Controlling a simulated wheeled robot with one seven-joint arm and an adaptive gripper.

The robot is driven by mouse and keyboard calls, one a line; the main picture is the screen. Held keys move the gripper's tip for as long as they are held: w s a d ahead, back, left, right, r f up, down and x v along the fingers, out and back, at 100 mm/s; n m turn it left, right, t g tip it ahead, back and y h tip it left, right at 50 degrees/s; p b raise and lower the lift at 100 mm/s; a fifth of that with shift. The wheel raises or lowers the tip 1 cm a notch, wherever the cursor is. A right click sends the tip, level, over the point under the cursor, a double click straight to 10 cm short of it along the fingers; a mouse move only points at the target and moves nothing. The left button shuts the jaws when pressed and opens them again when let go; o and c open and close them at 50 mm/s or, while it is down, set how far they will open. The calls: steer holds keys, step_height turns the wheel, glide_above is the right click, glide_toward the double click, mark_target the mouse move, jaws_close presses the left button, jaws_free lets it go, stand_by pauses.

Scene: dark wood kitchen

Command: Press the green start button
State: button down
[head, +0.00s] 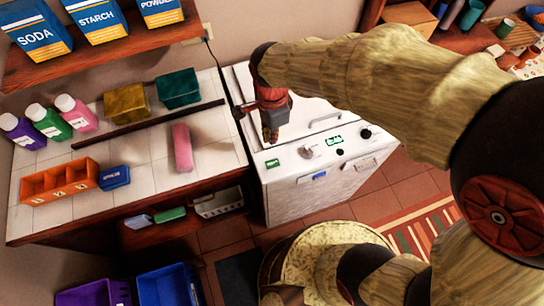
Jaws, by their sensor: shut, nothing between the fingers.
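A white machine (335,185) stands right of the tiled counter, with a control panel along its front top edge. A small green rectangle (272,163) sits at the panel's left end and looks like the green button; any lettering is too small to read. My gripper (270,139) is shut and empty, pointing down above the machine's left side. In the picture its tips are just above the green rectangle; I cannot tell the gap, but no contact shows.
The panel also has a silver knob (305,151), a green-lit display (334,141) and a dark knob (366,133). Bottles (46,121), boxes (125,103) and an orange organizer (59,181) stand on the counter. A shelf (95,47) holds cartons above it.

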mark_target(272, 162)
steer(key=shift+m, duration=0.5)
step_height(272, 162, down, 14)
steer(key=b, duration=0.3)
stand_by(0.5)
